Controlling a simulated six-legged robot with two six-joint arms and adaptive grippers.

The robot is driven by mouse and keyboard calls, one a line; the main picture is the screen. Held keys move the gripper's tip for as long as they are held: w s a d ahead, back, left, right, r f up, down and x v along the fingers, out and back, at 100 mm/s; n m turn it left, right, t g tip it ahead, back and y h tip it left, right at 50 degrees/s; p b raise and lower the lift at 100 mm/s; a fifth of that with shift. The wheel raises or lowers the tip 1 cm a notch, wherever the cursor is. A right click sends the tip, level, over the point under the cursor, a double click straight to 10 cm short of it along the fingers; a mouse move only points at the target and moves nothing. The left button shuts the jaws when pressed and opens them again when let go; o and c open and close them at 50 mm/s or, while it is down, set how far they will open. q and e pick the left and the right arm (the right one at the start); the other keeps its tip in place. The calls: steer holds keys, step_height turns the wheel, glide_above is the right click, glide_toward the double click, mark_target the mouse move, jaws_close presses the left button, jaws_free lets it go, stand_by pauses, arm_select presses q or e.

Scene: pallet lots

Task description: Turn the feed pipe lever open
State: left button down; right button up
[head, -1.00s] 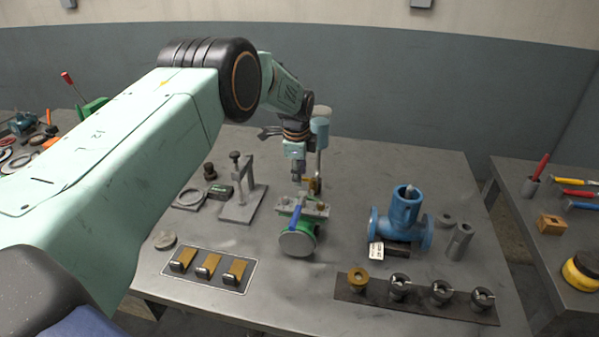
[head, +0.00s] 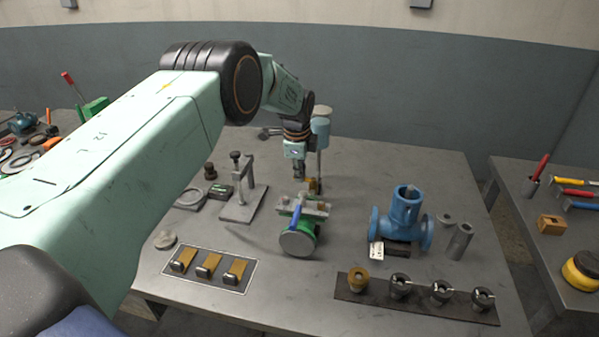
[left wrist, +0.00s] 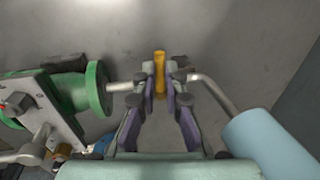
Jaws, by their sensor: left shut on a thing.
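The feed pipe lever (left wrist: 159,62) is a yellow-orange bar, upright in the left wrist view. My left gripper (left wrist: 160,78) is shut on it, one finger on each side. The grey feed pipe (left wrist: 209,88) runs from a green flanged valve (left wrist: 97,88) past the lever and bends towards a pale blue cylinder (left wrist: 265,145). In the head view, my left gripper (head: 299,174) is at the pipe behind the green valve (head: 305,240), with a small yellow part (head: 314,186) beside its tip. The fingertips are hard to make out there. My right gripper is not in view.
A blue handle (head: 295,214) lies over the green valve. A grey clamp stand (head: 240,195) is to the left, a blue flanged valve (head: 404,218) to the right. A tray with yellow pieces (head: 209,284) and a dark rack (head: 420,306) are in front.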

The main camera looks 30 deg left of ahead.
mark_target(313, 180)
arm_select(q)
steer(key=shift+d, duration=0.1)
steer(key=shift+s+d+n+g+y+b, duration=0.35)
steer(key=shift+d+n+b, duration=0.4)
steer(key=shift+n, duration=2.15)
steer(key=shift+s+d+n+g+y+b, duration=0.3)
steer(key=shift+d+n+g+b, duration=0.4)
steer(key=shift+n, duration=2.2)
steer(key=shift+s+d+n+g+y+b, duration=0.2)
steer(key=shift+s+d+n+b, duration=0.5)
steer(key=shift+n, duration=2.2)
steer(key=shift+w+d, duration=0.2)
steer(key=shift+w, duration=0.1)
steer(key=c, duration=1.4)
jaws_free()
steer(key=shift+r, duration=0.1)
